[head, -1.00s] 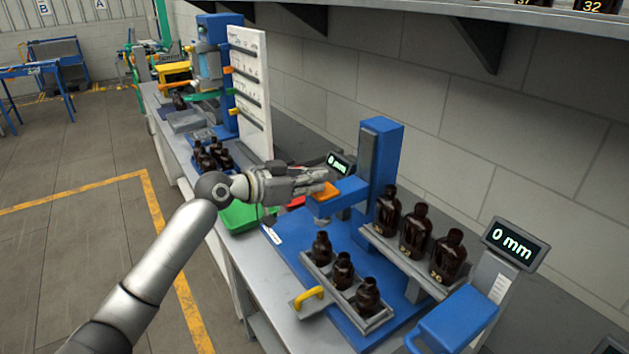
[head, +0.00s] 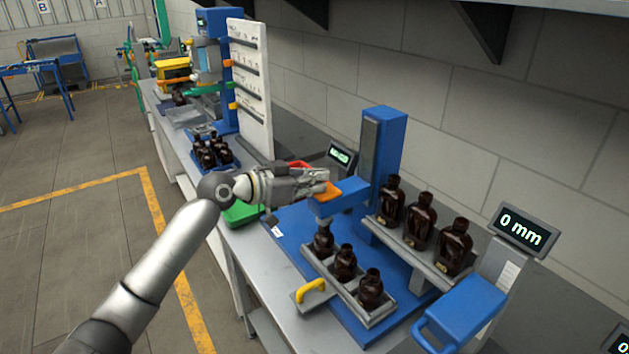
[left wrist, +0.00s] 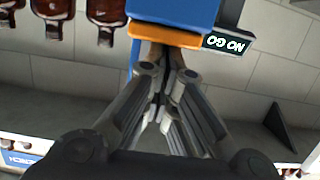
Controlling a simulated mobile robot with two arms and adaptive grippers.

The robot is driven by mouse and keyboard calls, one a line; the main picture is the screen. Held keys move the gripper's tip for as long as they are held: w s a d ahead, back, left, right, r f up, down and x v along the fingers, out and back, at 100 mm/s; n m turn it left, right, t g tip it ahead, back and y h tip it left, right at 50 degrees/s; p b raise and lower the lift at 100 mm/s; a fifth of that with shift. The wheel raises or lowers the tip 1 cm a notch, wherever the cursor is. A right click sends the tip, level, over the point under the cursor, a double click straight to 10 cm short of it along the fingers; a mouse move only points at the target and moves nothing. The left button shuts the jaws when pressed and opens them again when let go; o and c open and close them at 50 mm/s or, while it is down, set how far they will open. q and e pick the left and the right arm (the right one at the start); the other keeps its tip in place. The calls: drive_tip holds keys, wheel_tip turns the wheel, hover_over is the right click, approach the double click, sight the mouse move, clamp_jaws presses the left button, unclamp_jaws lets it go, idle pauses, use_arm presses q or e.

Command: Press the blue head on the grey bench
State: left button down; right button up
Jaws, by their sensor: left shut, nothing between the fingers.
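The blue head (head: 341,200) with an orange pad (head: 327,191) juts from a blue column (head: 379,150) on the grey bench (head: 262,290). My left gripper (head: 326,181) is shut and empty, its fingertips at the orange pad and seemingly touching it. In the left wrist view the shut fingers (left wrist: 165,68) reach up to the orange pad (left wrist: 168,36), below the blue head (left wrist: 175,10). Under the head, a grey holder with a yellow handle (head: 311,290) carries brown bottles (head: 345,262); the rearmost bottle's top is just beneath the head. My right gripper is out of view.
A small display (head: 340,156) behind the head reads NO GO in the left wrist view (left wrist: 223,43). Several brown bottles stand on a raised rack (head: 420,222) to the right. A second display (head: 520,229) reads 0 mm.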

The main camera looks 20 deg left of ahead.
use_arm(q)
wheel_tip(320, 180, up, 3)
drive_tip(key=shift+r+p, duration=0.1)
drive_tip(key=shift+p, duration=0.95)
drive_tip(key=b+v, duration=0.5)
drive_tip(key=v, duration=0.5)
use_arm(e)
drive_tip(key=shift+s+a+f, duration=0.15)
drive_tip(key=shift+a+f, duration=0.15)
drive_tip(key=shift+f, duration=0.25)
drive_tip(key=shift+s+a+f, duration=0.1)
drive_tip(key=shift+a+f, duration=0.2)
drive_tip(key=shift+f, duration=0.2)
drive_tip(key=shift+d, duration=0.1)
